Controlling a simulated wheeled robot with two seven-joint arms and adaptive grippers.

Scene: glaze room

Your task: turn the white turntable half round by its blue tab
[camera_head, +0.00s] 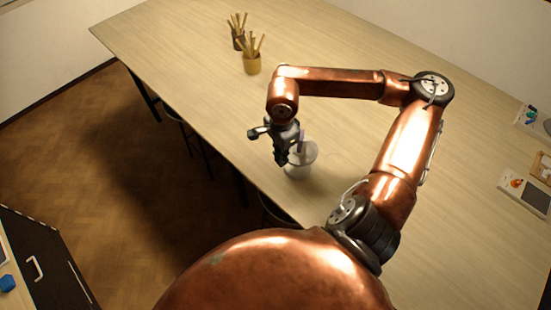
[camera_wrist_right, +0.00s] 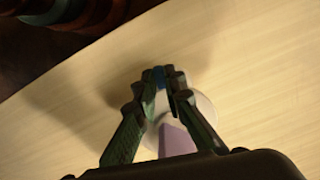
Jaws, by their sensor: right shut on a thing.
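The white turntable (camera_head: 297,171) stands on the long wooden table near its front edge, partly hidden by my right gripper. It also shows pale and round in the right wrist view (camera_wrist_right: 205,108). A purple piece (camera_wrist_right: 176,140) is on top of it. My left gripper is not in view.
Cards or small trays (camera_head: 525,191) lie at the right edge. A dark cabinet (camera_head: 42,262) with a blue object (camera_head: 7,283) is at lower left.

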